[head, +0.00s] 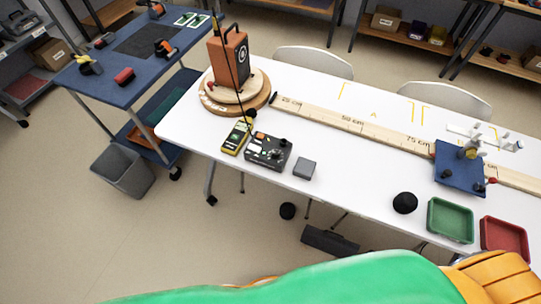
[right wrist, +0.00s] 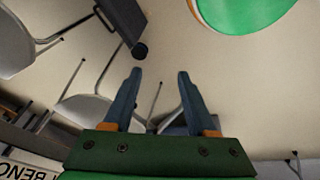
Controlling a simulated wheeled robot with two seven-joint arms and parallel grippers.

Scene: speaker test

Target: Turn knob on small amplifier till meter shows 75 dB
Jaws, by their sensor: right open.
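My right gripper (right wrist: 160,73) shows in the right wrist view, open and empty, fingers apart over floor and chair legs, away from the amplifier. My left gripper is not in view.
A small grey block (head: 305,168) sits right of the amplifier. A marked wooden rail (head: 345,122) runs along the table to a blue stand (head: 459,168). A black dome (head: 405,203), green tray (head: 450,220) and red tray (head: 504,239) line the front right. Chairs stand behind.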

